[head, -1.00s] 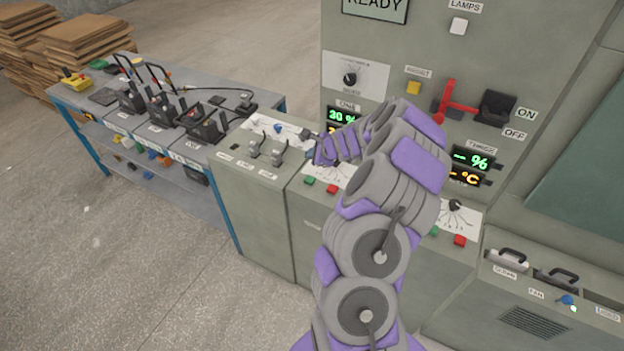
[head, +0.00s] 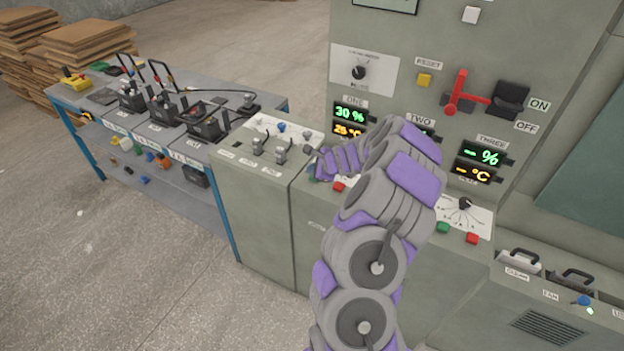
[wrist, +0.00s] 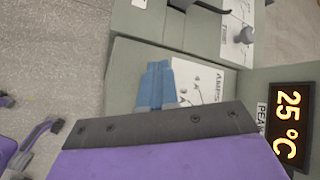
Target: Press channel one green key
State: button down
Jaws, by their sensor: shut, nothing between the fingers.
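In the head view, the channel one panel lies under the display marked ONE (head: 349,121), which reads 30 % and 25 °C. Its red key (head: 338,186) shows just below my wrist. My gripper (head: 311,153) is over the left edge of this panel, close above the green key; contact cannot be told. In the wrist view, its blue fingers (wrist: 157,85) are together and empty, beside the white AMPERS dial plate (wrist: 200,82). The green key cannot be made out there.
Left of the panel is a console with two levers (head: 269,148). Channel three has its own green key (head: 442,228) and red key (head: 472,238). A red lever (head: 460,93) stands out from the upright cabinet. A bench (head: 165,131) with devices is at left.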

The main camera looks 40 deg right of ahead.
jog(key=shift+d+f, duration=0.25)
jog(key=shift+d, duration=0.55)
jog(key=shift+d+f, duration=0.2)
jog(key=shift+d, duration=0.55)
jog(key=shift+a+r, duration=0.2)
jog(key=shift+a, duration=0.4)
jog(key=shift+a+r, duration=0.15)
jog(key=shift+a, duration=0.45)
jog(key=shift+d+f, duration=0.15)
jog(key=shift+d, duration=0.4)
jog(key=shift+d+f, duration=0.15)
jog(key=shift+d, duration=0.35)
jog(key=shift+a+r, duration=0.25)
jog(key=shift+a, duration=0.65)
jog(key=shift+d+f, duration=0.3)
jog(key=shift+d, duration=0.4)
jog(key=shift+s+f, duration=0.1)
jog(key=shift+f, duration=0.15)
jog(key=shift+a+r, duration=0.1)
jog(key=shift+a, duration=0.25)
jog(key=shift+d, duration=0.2)
